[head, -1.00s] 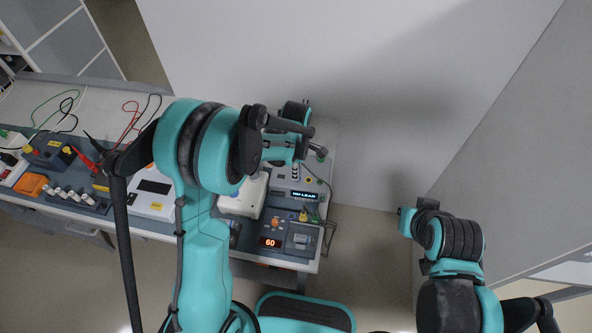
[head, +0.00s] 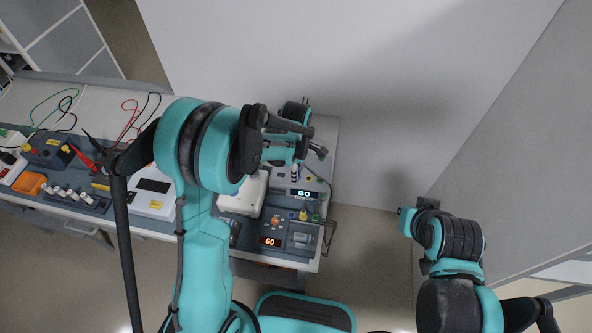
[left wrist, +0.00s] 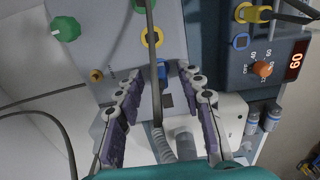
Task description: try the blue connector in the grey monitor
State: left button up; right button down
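The grey monitor (head: 279,194) stands at the right end of the bench, with its small display lit "60". In the left wrist view its light grey front (left wrist: 98,58) bears green knobs and a yellow ring. The blue connector (left wrist: 162,74) sits at this front between my left fingertips, with a dark cable running past it. How deep it sits is hidden. My left gripper (left wrist: 163,80) is open around it, with a gap on both sides. In the head view my left arm covers part of the bench.
A dark unit (left wrist: 225,60) beside the monitor has a yellow connector (left wrist: 255,14), a blue ring (left wrist: 240,41), an orange knob (left wrist: 262,69) and a red "60" display (left wrist: 295,60). An orange box (head: 30,183) and red, green and black leads lie at the left.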

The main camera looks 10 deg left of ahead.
pick_arm(q)
jog(key=shift+r, duration=0.1)
notch_tip(320, 180, up, 12)
dwell(0.5)
jog(key=s+a+r+m+t, duration=0.2)
jog(key=s+a+m+t, duration=0.1)
jog(key=s+m, duration=0.5)
jog(key=s+a+r+m+t, duration=0.2)
jog(key=s+a+m+t, duration=0.1)
jog(key=s+m, duration=0.6)
jog(key=shift+s+a+r+m+t+b, duration=0.3)
jog(key=shift+a+m+t+b, duration=0.1)
jog(key=shift+m+t, duration=0.25)
jog(key=shift+f, duration=0.1)
